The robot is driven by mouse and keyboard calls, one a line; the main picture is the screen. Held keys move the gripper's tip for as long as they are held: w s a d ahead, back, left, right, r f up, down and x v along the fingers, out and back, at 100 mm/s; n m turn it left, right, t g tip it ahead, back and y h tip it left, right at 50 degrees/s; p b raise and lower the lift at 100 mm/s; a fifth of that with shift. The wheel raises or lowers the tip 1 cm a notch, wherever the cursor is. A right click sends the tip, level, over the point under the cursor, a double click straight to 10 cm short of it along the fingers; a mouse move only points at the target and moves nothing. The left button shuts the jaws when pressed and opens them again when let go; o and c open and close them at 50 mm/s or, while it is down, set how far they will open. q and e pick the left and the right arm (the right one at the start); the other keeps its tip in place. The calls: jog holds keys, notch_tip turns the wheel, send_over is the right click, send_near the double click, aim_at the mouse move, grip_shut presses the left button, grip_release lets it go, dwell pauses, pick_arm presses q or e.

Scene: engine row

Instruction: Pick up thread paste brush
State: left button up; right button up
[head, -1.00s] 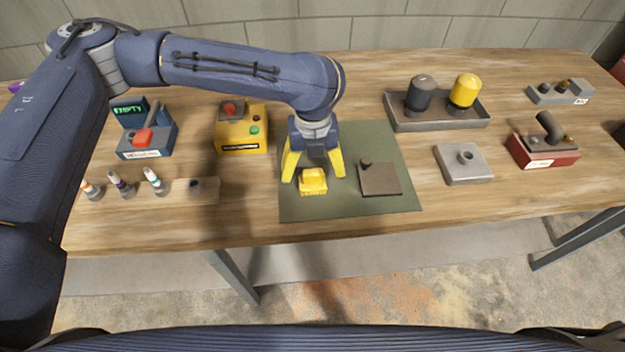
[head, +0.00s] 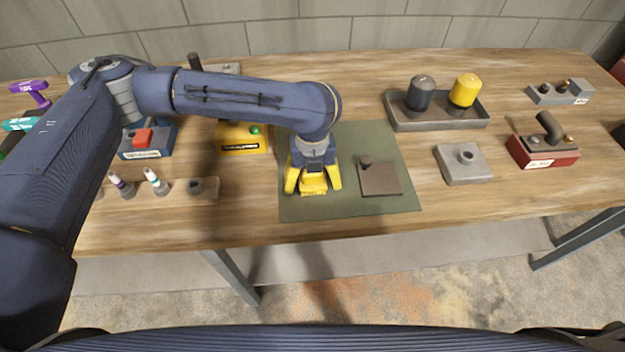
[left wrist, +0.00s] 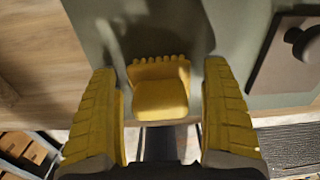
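A yellow block-like piece (head: 313,185) with a toothed edge lies on the green mat (head: 350,209). It also shows in the left wrist view (left wrist: 160,98). I cannot tell for sure whether it is the thread paste brush. My left gripper (head: 313,187) is low over it, pointing down. In the left wrist view its yellow fingers (left wrist: 165,115) stand on either side of the piece, with gaps between. The gripper is open and holds nothing. Small white-bodied items with coloured tops (head: 154,180) stand by a wooden rack (head: 180,199). My right gripper is out of view.
A dark flat plate with a knob (head: 380,179) lies right of the gripper on the mat. A grey block (head: 463,164), a tray (head: 440,123) with black and yellow cylinders and a red box (head: 543,152) stand further right. The table front is clear.

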pick_arm(q)
jog(key=c, duration=1.2)
notch_tip(320, 180, up, 20)
dwell(0.4)
jog(key=o, duration=0.6)
jog(key=c, duration=0.6)
